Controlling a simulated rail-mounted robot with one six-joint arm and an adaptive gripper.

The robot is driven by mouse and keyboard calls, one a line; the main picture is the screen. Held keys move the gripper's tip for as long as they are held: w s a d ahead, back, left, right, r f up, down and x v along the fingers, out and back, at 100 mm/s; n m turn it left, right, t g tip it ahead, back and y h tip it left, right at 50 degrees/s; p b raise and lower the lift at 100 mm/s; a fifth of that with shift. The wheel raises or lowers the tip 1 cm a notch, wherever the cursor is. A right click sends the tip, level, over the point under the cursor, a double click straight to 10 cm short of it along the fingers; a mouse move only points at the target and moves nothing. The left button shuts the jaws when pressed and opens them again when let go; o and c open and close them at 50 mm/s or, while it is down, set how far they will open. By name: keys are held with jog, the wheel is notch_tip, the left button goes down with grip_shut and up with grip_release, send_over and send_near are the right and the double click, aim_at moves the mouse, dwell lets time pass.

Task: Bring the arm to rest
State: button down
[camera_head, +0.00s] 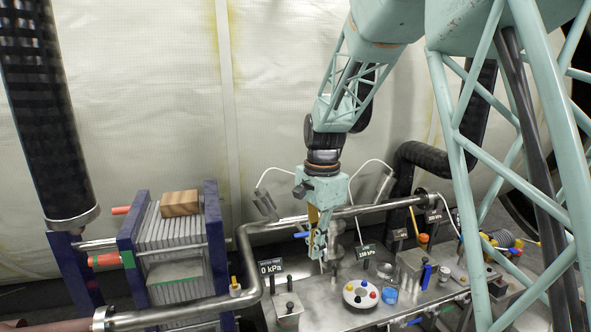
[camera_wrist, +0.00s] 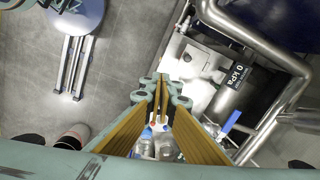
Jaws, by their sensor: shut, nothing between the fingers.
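My arm reaches down from the top of the head view. My gripper (camera_head: 319,258) hangs over the metal bench (camera_head: 325,300), pointing down, near the bent steel pipe (camera_head: 345,212). In the wrist view the yellow-lined fingers of my gripper (camera_wrist: 161,80) meet at their tips. It is shut and nothing shows between the fingers. The head view does not show clearly how far the tips are above the bench.
A white round dish (camera_head: 352,301) with coloured knobs and a blue-rimmed jar (camera_head: 390,295) stand on the bench. A "0 kPa" sign (camera_head: 271,267) is left of the gripper. A plate stack (camera_head: 172,245) bearing a wooden block (camera_head: 180,203) stands further left.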

jog(key=s+d+r+n+t+b, duration=0.1)
jog(key=s+d+r+n+b, duration=0.2)
jog(key=s, duration=0.4)
jog(key=s+d+r+n, duration=0.1)
jog(key=s+d+r, duration=0.35)
jog(key=s, duration=0.25)
jog(key=s+d+r+n+t+b, duration=0.1)
jog(key=s+d+r+n+b, duration=0.15)
jog(key=s+r, duration=0.35)
jog(key=s+d+f+n+t+b, duration=0.1)
jog(key=s+d+f+n, duration=0.1)
jog(key=s, duration=1)
jog(key=s+d+f+n+t+b, duration=0.1)
jog(key=s+d+f+n+b, duration=0.1)
jog(key=s, duration=1.1)
jog(key=shift+d+f+n+b, duration=0.3)
jog(key=shift+d+f+n, duration=0.2)
jog(key=shift+d, duration=0.2)
